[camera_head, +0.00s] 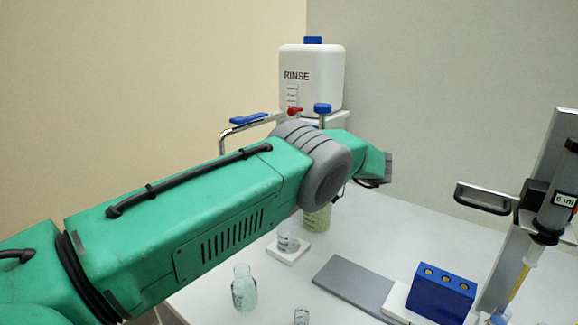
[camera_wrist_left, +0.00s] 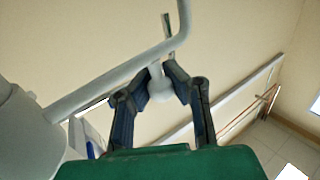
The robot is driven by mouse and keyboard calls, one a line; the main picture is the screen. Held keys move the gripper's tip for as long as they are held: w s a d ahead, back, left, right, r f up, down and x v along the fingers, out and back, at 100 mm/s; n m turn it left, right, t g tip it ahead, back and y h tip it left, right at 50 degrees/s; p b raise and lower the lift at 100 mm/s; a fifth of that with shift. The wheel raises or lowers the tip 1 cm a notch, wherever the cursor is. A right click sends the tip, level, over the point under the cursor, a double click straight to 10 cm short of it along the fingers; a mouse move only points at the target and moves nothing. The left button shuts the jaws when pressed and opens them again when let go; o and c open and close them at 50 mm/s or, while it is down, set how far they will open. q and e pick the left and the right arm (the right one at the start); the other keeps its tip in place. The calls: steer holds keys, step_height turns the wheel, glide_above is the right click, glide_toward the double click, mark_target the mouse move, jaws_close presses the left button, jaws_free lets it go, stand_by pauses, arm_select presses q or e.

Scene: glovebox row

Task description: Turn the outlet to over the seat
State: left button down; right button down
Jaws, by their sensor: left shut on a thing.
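The white RINSE tank (camera_head: 312,78) stands at the back with a small red tap (camera_head: 295,111). The outlet's pale tube (camera_head: 222,140) reaches left from the tank and bends down at its end; a blue lever (camera_head: 248,119) lies along it. In the left wrist view, the tube (camera_wrist_left: 110,82) runs across above my left gripper (camera_wrist_left: 161,80), whose dark fingers close around a pale rounded stub on the outlet (camera_wrist_left: 160,88). A white square seat (camera_head: 288,256) holds a small clear beaker (camera_head: 288,241). My right gripper is out of view.
A yellowish beaker (camera_head: 317,219) stands behind my arm. In front are a glass bottle (camera_head: 244,290), a small glass (camera_head: 301,317), a grey mat (camera_head: 350,285) and a blue block with yellow-ringed holes (camera_head: 441,292). A syringe stand (camera_head: 545,190) rises at the right.

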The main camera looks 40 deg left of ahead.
arm_select(q)
steer(key=shift+w, duration=0.15)
steer(key=c, duration=1.5)
jaws_free()
steer(key=shift+w+f, duration=0.15)
steer(key=shift+o, duration=0.4)
steer(key=shift+w+f, duration=0.15)
steer(key=shift+w, duration=0.15)
steer(key=shift+s+r, duration=0.25)
steer(key=shift+r, duration=0.05)
steer(key=shift+a+r, duration=0.1)
steer(key=shift+r, duration=0.2)
step_height(320, 180, up, 9)
steer(key=shift+w, duration=0.25)
